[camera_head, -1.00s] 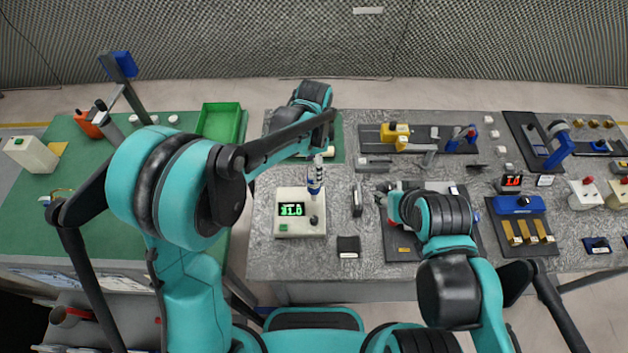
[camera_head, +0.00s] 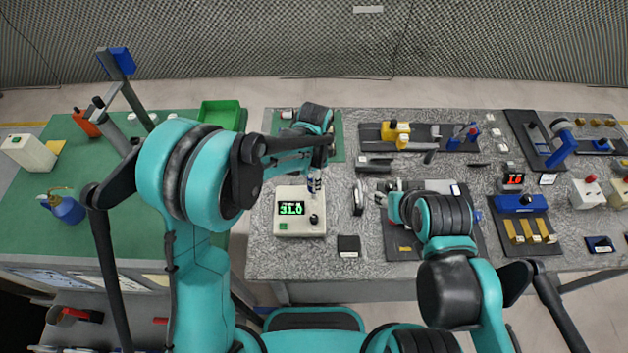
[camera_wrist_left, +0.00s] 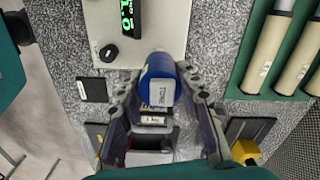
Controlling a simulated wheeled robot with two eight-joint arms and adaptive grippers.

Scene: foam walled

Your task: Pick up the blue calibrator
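The blue calibrator (camera_head: 315,186) stands at the upper right corner of a pale box with a green display (camera_head: 295,224) in the head view. In the left wrist view it is a blue cylinder with a white label (camera_wrist_left: 159,82). My left gripper (camera_head: 318,168) is over it, its fingers partly hidden in the head view. In the left wrist view my left gripper (camera_wrist_left: 161,88) is open, with the calibrator between its fingers and narrow gaps seeming to remain. My right gripper (camera_head: 393,203) is over a dark plate (camera_head: 400,245); its fingers are too small to read.
A small black block (camera_head: 348,246) and an upright grey part (camera_head: 358,198) are right of the display box. A yellow device (camera_head: 396,132) is farther back. A green table (camera_head: 120,225) at left holds a blue bottle (camera_head: 67,208) and a green bin (camera_head: 219,115).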

